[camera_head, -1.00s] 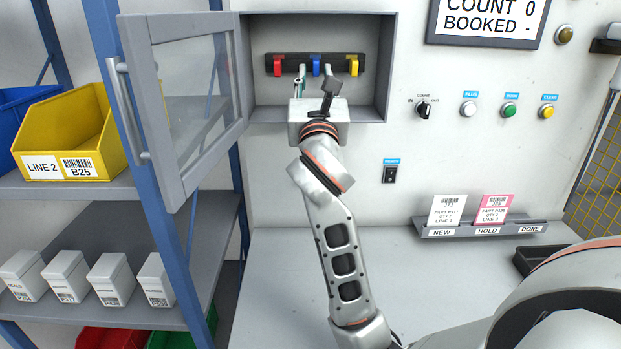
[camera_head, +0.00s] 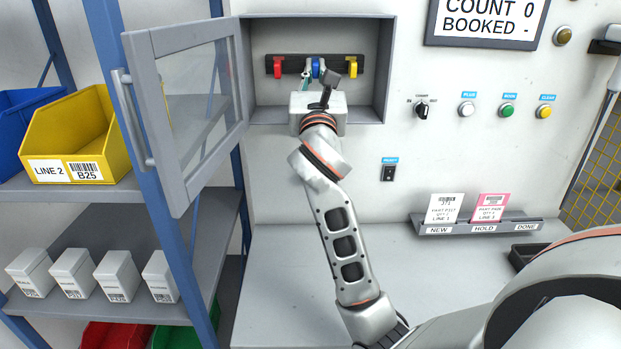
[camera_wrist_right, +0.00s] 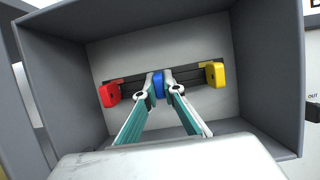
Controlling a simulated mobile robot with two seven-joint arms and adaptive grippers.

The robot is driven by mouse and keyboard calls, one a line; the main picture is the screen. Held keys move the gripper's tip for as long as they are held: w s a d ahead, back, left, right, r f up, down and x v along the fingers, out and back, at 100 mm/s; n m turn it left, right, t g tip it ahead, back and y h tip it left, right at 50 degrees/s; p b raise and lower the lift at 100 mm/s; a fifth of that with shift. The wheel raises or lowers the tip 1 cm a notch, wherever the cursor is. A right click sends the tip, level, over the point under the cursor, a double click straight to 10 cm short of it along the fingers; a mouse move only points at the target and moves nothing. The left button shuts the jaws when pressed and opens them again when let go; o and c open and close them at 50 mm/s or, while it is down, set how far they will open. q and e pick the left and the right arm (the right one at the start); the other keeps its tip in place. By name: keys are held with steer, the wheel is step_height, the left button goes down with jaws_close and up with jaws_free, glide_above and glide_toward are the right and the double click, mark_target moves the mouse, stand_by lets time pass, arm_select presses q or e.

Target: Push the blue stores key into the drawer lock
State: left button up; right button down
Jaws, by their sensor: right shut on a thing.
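The blue key (camera_head: 316,67) hangs at the middle of the dark rack in the open wall cabinet, between a red key and a yellow key. My right gripper (camera_head: 316,76) reaches into the cabinet, its fingers on either side of the blue key. In the right wrist view, the fingertips of the right gripper (camera_wrist_right: 160,82) are closed on the sides of the blue key (camera_wrist_right: 158,84), which is still at the rack. The drawer lock is not visible in these frames. My left gripper is not in view.
The red key (camera_head: 278,67) and yellow key (camera_head: 352,66) hang close on both sides. The cabinet walls (camera_head: 387,75) surround the gripper, and the glass door (camera_head: 190,100) stands open at left. A card holder (camera_head: 470,228) is on the right; the bench top below is mostly clear.

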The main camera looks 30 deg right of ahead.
mark_target(315, 68)
steer(key=shift+s, duration=0.1)
steer(key=shift+s+a+f+p, duration=0.1)
steer(key=shift+s+a+p, duration=0.3)
steer(key=shift+s+a, duration=0.25)
steer(key=shift+s+a+p, duration=0.4)
steer(key=shift+s, duration=0.45)
steer(key=shift+s+a, duration=0.25)
steer(key=shift+s, duration=0.2)
steer(key=s+a+p, duration=0.2)
steer(key=s+a, duration=0.1)
steer(key=s, duration=0.3)
steer(key=shift+a+f, duration=0.35)
